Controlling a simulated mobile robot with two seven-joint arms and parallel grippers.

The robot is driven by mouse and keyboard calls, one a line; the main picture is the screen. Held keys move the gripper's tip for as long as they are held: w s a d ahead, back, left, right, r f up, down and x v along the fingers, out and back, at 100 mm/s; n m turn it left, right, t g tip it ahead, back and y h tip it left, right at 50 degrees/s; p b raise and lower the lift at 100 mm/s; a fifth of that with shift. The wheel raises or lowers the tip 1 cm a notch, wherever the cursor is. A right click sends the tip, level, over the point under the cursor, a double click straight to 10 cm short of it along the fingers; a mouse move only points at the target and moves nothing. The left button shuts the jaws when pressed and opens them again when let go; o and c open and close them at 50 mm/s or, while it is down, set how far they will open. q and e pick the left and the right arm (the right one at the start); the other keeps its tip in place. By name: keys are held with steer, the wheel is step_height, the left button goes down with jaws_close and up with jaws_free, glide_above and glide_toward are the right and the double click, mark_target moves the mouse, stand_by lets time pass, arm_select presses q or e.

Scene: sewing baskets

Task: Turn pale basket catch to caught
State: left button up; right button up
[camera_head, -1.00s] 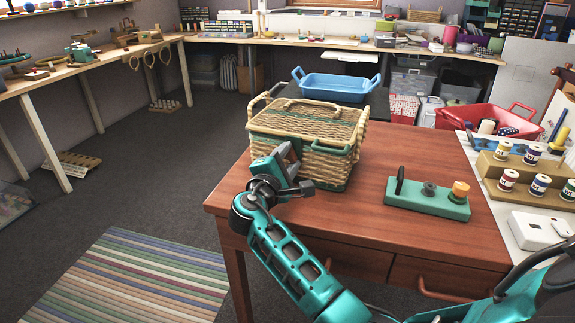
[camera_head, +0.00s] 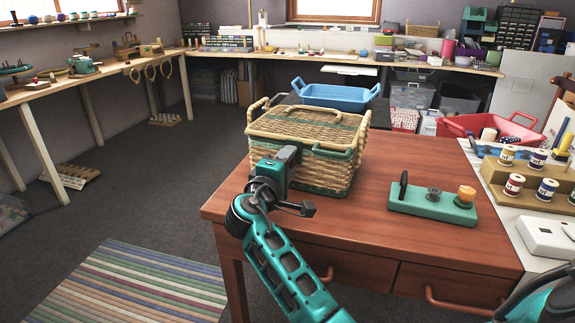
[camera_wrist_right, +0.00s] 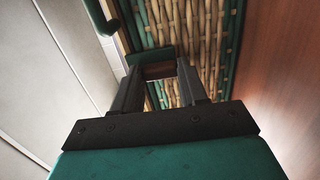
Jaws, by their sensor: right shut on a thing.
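The pale wicker basket (camera_head: 325,168) with green trim stands on the wooden table. Its woven lid (camera_head: 305,125) looks down over the top. My right gripper (camera_head: 290,152) is at the basket's front left side, near the lid's front edge. In the right wrist view, the fingers (camera_wrist_right: 161,82) reach to the basket's wicker wall (camera_wrist_right: 200,30) and are shut on a small brown piece (camera_wrist_right: 158,70) beside a green part, which looks like the catch. The gripper hides the catch in the head view, so its exact position cannot be told. My left gripper is not in view.
A green board with knobs (camera_head: 433,205) lies on the table right of the basket. A blue tub (camera_head: 340,97) stands behind it, and a red basket (camera_head: 490,127) and spool rack (camera_head: 520,180) are at the right. The table front is clear.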

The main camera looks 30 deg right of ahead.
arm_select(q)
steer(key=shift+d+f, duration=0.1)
arm_select(e)
steer(key=o, duration=1.1)
steer(key=shift+c, duration=0.2)
